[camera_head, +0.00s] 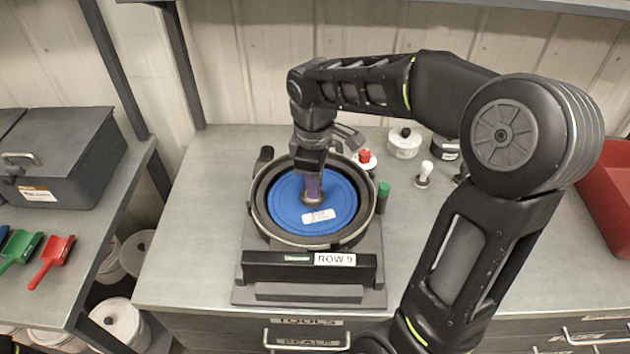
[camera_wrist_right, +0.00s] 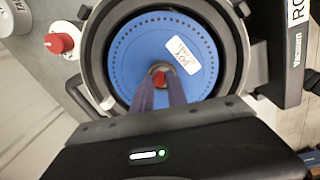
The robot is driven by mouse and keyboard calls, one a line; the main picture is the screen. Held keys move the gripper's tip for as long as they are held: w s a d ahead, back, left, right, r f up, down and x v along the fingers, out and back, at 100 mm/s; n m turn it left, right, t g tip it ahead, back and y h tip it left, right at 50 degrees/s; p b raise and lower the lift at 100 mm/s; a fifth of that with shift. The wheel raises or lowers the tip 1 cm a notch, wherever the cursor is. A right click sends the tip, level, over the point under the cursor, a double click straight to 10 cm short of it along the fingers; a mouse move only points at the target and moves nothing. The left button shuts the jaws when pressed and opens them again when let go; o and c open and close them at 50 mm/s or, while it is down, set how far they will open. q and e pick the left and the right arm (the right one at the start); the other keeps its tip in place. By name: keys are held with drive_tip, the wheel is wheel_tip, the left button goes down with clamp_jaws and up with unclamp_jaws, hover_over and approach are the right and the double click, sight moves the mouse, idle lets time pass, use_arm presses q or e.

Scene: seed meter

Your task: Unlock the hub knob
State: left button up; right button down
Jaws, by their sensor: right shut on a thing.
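The seed meter housing (camera_head: 261,222) is a dark round body on a base labelled ROW 9 (camera_head: 334,259). Inside it lies a blue seed disc (camera_head: 285,208) with a white label (camera_head: 319,216). The disc also shows in the right wrist view (camera_wrist_right: 130,60), with a ring of small holes. My right gripper (camera_head: 313,197) reaches down over the disc's middle. In the wrist view its fingers (camera_wrist_right: 160,88) are shut on the hub knob (camera_wrist_right: 158,77), whose reddish centre shows between the fingertips. The knob's sides are mostly hidden. My left gripper is out of view.
A red-topped knob (camera_head: 365,156), a green-capped piece (camera_head: 383,190) and a white-topped piece (camera_head: 424,172) stand near the housing. A white round container (camera_head: 404,142) is behind. A red bin (camera_head: 610,190) is far right. The bench (camera_head: 190,240) left of the meter is clear.

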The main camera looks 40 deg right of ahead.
drive_tip(key=shift+n, duration=0.3)
drive_tip(key=c, duration=1.3)
unclamp_jaws()
wheel_tip(320, 180, up, 8)
drive_tip(key=shift+s+a+f+b, duration=0.1)
drive_tip(key=shift+s+a+b, duration=0.05)
drive_tip(key=shift+b, duration=0.3)
